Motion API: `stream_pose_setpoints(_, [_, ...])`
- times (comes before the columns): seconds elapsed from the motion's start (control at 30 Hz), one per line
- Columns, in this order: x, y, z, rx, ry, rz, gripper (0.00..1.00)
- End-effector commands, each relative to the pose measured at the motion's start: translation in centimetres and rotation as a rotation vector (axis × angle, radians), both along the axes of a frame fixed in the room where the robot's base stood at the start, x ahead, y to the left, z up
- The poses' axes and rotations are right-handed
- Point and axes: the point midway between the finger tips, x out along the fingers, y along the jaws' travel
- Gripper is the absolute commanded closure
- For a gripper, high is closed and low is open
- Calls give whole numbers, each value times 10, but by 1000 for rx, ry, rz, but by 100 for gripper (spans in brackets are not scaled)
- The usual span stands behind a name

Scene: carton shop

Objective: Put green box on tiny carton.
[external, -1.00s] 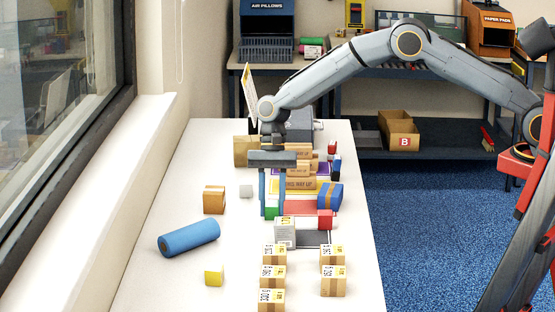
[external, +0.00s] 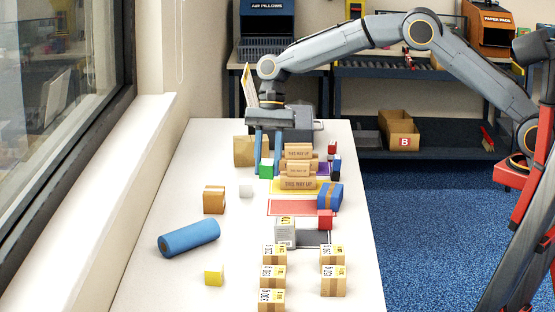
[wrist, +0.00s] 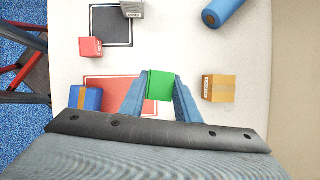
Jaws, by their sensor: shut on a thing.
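My gripper (external: 267,168) is shut on a small green box (external: 266,169), holding it left of the brown cartons marked THIS WAY UP. In the wrist view the green box (wrist: 159,85) sits between the two blue fingers. These cartons differ in size: a wide one (external: 298,184) in front, a smaller one (external: 298,168) behind or above it, and another (external: 298,150) at the top. I cannot tell for sure which is the tiny carton, or how they are stacked.
A blue taped box (external: 330,196), a red box (external: 325,219) and a grey-white carton (external: 285,230) stand nearer. The left front table is mostly clear.

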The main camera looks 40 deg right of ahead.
Motion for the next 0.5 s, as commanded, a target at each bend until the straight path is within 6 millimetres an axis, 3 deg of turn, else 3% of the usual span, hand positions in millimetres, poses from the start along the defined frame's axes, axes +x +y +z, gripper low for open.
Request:
stream_pose_setpoints(0.2, [90, -50, 14, 20, 5, -392, 93])
stream_pose_setpoints(0.5, [201, -139, 47, 51, 1, -967, 93])
